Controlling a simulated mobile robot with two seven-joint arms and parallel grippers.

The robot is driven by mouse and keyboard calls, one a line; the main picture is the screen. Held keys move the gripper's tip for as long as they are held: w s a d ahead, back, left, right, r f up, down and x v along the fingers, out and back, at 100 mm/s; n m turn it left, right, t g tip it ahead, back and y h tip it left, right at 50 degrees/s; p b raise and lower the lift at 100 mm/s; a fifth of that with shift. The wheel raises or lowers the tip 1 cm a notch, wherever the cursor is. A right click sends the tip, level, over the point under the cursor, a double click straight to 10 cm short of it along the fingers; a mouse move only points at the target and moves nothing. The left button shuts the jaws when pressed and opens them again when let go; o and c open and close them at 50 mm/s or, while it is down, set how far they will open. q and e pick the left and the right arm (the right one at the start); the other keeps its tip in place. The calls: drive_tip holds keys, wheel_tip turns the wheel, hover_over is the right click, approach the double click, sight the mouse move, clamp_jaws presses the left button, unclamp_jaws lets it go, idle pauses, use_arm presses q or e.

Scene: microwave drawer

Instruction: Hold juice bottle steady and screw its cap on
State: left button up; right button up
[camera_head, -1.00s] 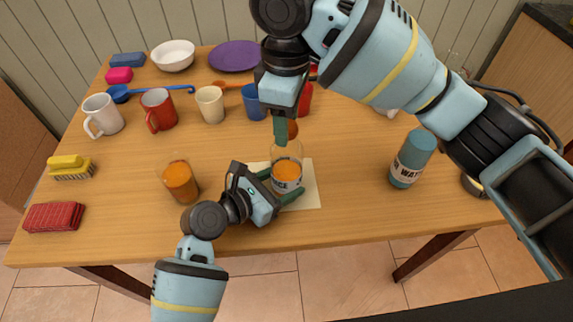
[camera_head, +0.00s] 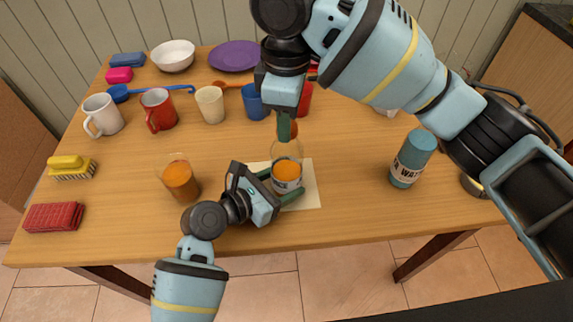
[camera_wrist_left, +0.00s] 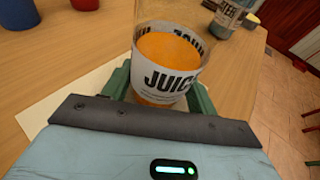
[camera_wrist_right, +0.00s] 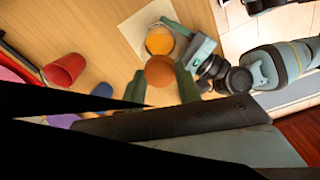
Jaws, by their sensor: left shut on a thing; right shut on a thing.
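The juice bottle (camera_head: 286,174) stands upright on a pale square mat (camera_head: 310,172), with orange juice in its lower part. Its white label reads JUICE in the left wrist view (camera_wrist_left: 165,80). My left gripper (camera_head: 281,184) is shut around the lower body of the bottle, one finger on each side. The orange-brown cap (camera_wrist_right: 160,71) shows between the fingers of my right gripper (camera_wrist_right: 161,88), which is shut on it. In the head view the right gripper (camera_head: 286,128) points down at the bottle's top. Whether cap and neck thread are engaged cannot be told.
A glass of orange juice (camera_head: 180,181) stands left of my left gripper. A blue water bottle (camera_head: 412,158) stands to the right. Mugs, cups, a white bowl (camera_head: 173,55) and a purple plate (camera_head: 234,56) fill the back.

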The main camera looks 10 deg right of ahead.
drive_tip(key=m, duration=0.3)
drive_tip(key=shift+m, duration=0.4)
drive_tip(key=shift+m, duration=0.5)
drive_tip(key=m, duration=0.3)
drive_tip(key=shift+m, duration=0.3)
drive_tip(key=m, duration=0.4)
drive_tip(key=shift+m, duration=0.3)
drive_tip(key=m, duration=0.4)
drive_tip(key=shift+m, duration=0.3)
